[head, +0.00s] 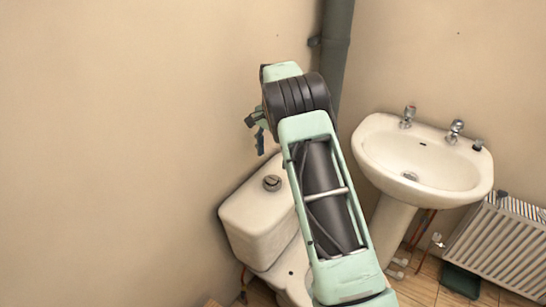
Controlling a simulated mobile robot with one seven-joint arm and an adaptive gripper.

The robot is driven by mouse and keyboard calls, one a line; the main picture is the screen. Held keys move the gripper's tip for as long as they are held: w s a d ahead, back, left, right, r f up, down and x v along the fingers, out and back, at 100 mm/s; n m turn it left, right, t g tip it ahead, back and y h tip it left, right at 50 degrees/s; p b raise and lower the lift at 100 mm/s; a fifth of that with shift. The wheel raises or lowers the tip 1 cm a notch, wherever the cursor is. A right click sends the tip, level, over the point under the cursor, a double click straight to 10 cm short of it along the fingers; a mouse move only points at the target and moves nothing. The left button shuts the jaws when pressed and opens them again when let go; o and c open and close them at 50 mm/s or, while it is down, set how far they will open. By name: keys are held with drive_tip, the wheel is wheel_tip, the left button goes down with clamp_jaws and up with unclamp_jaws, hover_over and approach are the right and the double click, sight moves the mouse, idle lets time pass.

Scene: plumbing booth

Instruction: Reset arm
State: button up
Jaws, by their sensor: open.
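My arm reaches up from the lower right of the head view, with its outer end bent over to the left in front of the bare wall. My gripper (254,132) shows as small dark fingers at the left of the arm's end, above the toilet cistern. The fingers are apart and nothing shows between them. Part of the gripper is hidden behind the arm's end.
A toilet cistern (258,212) with a round button stands below the gripper, partly behind my arm. A washbasin (422,160) with two taps is on the right. A radiator (500,245) stands at far right. A dark pipe (336,45) runs up the corner. The left side is clear.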

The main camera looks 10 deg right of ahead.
drive_tip(key=s+d+r+n+t+h+b, duration=0.1)
drive_tip(key=s+d+r+n+t+h, duration=0.3)
drive_tip(key=r, duration=0.7)
drive_tip(key=s+r+n+t+b, duration=0.15)
drive_tip(key=r+n, duration=0.45)
drive_tip(key=r, duration=0.6)
drive_tip(key=s+d+r+n+t+h+b, duration=0.1)
drive_tip(key=s+d+r+n+t+b, duration=0.2)
drive_tip(key=r, duration=0.8)
drive_tip(key=s+a+f+m+g+y+p, duration=0.1)
drive_tip(key=s+p, duration=0.4)
drive_tip(key=s, duration=0.5)
drive_tip(key=s+a+f+m+g+y+p, duration=0.1)
drive_tip(key=s+a+p, duration=0.3)
drive_tip(key=s, duration=0.6)
drive_tip(key=s+a+f+m+g+y+p, duration=0.1)
drive_tip(key=s+a+f+y+p, duration=0.1)
drive_tip(key=s+p, duration=0.4)
drive_tip(key=s+y, duration=0.1)
drive_tip(key=s, duration=0.4)
drive_tip(key=shift+a, duration=0.15)
